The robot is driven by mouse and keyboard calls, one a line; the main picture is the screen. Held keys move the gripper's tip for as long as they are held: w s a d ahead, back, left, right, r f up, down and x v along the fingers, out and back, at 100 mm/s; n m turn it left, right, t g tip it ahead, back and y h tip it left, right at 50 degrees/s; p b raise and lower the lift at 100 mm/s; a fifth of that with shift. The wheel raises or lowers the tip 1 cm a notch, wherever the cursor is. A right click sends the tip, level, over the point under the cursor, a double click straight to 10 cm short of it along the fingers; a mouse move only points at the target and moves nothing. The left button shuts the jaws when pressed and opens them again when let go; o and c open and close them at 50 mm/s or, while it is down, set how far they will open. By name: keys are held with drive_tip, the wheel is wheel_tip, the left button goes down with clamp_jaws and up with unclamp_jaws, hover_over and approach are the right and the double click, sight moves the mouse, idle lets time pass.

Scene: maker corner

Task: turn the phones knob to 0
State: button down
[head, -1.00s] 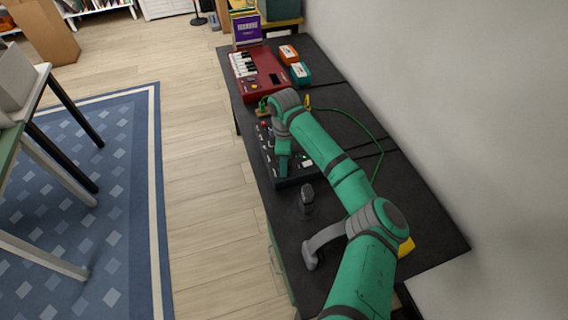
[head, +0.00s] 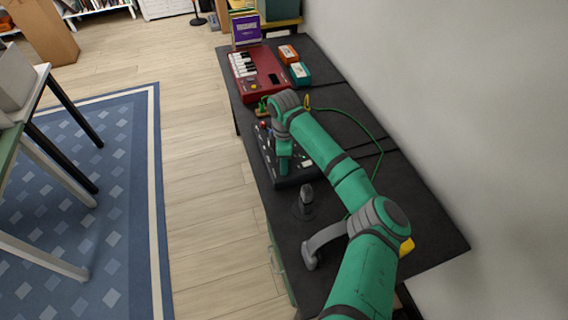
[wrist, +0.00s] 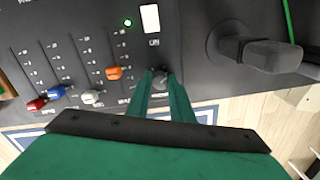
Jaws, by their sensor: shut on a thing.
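The black mixer panel (head: 292,180) lies on the dark bench under my arm. In the wrist view the mixer (wrist: 100,25) shows slider slots and a small round dark knob (wrist: 161,79) near its edge. My gripper (wrist: 160,76) is shut on this knob, one green finger on each side. The fingers hide much of the knob, and I cannot read its pointer or scale. In the head view my gripper (head: 284,172) reaches down onto the mixer, and the knob is hidden.
Slider caps in red (wrist: 36,104), blue (wrist: 57,92), white (wrist: 92,97) and orange (wrist: 114,73) stand left of the knob. A white switch (wrist: 150,18) and green light (wrist: 127,22) are above it. A bulky dark plug (wrist: 270,52) stands to the right. A red keyboard (head: 262,75) sits farther back.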

drive_tip(key=n, duration=1)
drive_tip(key=shift+a+n, duration=0.1)
drive_tip(key=shift+n, duration=0.2)
drive_tip(key=n, duration=1.4)
drive_tip(key=shift+s+t, duration=0.1)
drive_tip(key=shift+t, duration=0.2)
drive_tip(key=n, duration=0.5)
drive_tip(key=shift+n, duration=0.4)
drive_tip(key=n, duration=0.5)
drive_tip(key=shift+n, duration=0.3)
drive_tip(key=n, duration=0.4)
drive_tip(key=shift+s+n, duration=0.1)
drive_tip(key=shift+n, duration=0.3)
